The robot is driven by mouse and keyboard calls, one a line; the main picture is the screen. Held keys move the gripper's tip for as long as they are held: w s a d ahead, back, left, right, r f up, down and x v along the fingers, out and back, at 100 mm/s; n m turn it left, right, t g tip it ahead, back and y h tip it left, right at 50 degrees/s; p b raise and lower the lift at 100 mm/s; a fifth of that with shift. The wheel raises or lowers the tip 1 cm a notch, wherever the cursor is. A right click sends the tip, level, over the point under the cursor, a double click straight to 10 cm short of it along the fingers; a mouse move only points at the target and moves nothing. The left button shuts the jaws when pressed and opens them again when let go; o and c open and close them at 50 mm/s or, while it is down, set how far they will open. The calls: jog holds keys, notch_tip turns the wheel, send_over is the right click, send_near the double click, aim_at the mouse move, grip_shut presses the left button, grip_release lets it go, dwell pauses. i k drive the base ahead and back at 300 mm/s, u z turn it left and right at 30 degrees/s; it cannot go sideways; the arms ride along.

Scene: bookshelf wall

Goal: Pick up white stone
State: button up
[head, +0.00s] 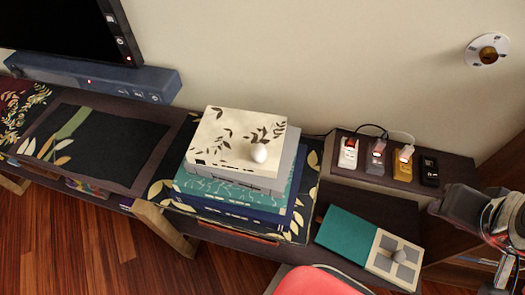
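A white, egg-shaped stone (260,153) sits on the cream box (215,130) with a leaf pattern, at the top of a stack in the middle of the view. A second, greyer rounded stone (400,255) sits on a square panelled piece at the lower right. My gripper (440,207) is at the right edge, well to the right of the stack and apart from both stones. Its fingers are small and dark here, and I cannot tell whether they are open.
The stack also holds grey, teal and navy books. A dark raised shelf (336,170) carries several small devices with cables. A teal book (345,232) lies below it. A soundbar (100,77) and screen stand left, and a red seat (315,281) is in front.

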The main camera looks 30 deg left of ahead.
aim_at(259, 153)
jog(key=k, duration=1.35)
jog(key=u, duration=1.7)
jog(key=i, duration=1)
jog(key=u, duration=0.05)
